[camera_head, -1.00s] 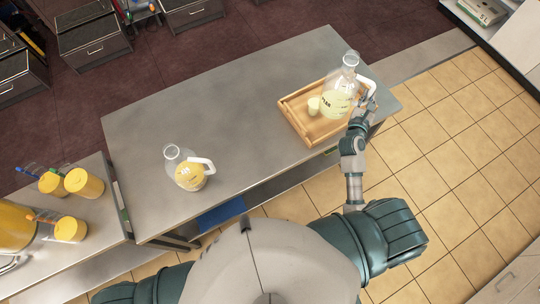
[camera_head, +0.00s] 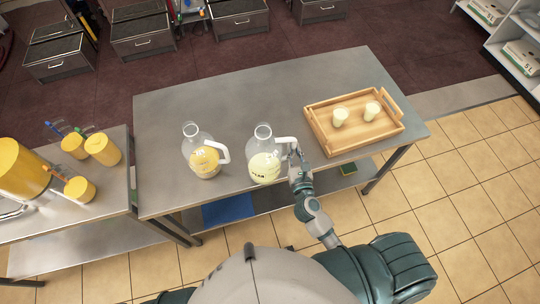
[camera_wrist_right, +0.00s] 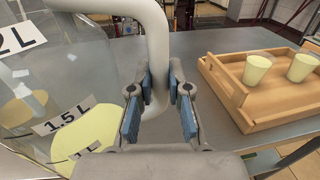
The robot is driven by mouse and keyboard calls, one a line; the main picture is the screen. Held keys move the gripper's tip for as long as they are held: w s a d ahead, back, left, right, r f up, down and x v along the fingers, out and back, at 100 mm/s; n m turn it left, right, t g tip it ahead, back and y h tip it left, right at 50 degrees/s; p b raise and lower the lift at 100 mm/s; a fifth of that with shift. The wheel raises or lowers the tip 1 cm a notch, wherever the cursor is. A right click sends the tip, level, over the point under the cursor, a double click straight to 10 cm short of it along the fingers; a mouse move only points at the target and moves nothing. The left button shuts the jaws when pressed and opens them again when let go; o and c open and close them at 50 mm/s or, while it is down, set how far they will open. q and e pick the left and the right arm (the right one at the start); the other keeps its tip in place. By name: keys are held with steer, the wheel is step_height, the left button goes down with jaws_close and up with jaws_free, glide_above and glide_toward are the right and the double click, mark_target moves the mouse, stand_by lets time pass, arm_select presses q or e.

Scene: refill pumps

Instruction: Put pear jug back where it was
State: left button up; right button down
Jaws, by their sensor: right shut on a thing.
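The pear jug (camera_head: 264,168), clear glass with pale yellow liquid and a white handle, is upright at the middle of the steel table, just right of a second jug. My right gripper (camera_head: 294,158) is shut on its white handle. In the right wrist view the handle passes between the blue-padded fingers of the gripper (camera_wrist_right: 161,92), and the jug (camera_wrist_right: 82,120) fills the left side with its volume labels. I cannot tell whether its base touches the table. My left gripper is out of view.
The second jug (camera_head: 204,160), with deeper yellow liquid, stands close on the left. A wooden tray (camera_head: 330,145) with two pale-filled cups (camera_head: 340,117) (camera_head: 371,111) is at the right. The steel table (camera_head: 240,100) is clear behind the jugs. Yellow containers (camera_head: 102,150) stand on the left counter.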

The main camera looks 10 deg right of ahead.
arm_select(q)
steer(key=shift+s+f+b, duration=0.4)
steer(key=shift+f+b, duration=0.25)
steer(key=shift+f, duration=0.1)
arm_select(e)
steer(key=w+d+f, duration=0.3)
steer(key=w, duration=0.3)
steer(key=w+d+f+y, duration=0.1)
steer(key=w+d+f, duration=0.2)
steer(key=w, duration=0.3)
steer(key=shift+n, duration=0.4)
steer(key=shift+f, duration=0.15)
steer(key=c, duration=1.1)
jaws_free()
steer(key=shift+s, duration=0.1)
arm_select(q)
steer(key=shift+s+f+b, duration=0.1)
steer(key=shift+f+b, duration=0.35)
arm_select(e)
steer(key=s, duration=1.2)
steer(key=shift+a, duration=0.2)
steer(key=shift+r, duration=0.2)
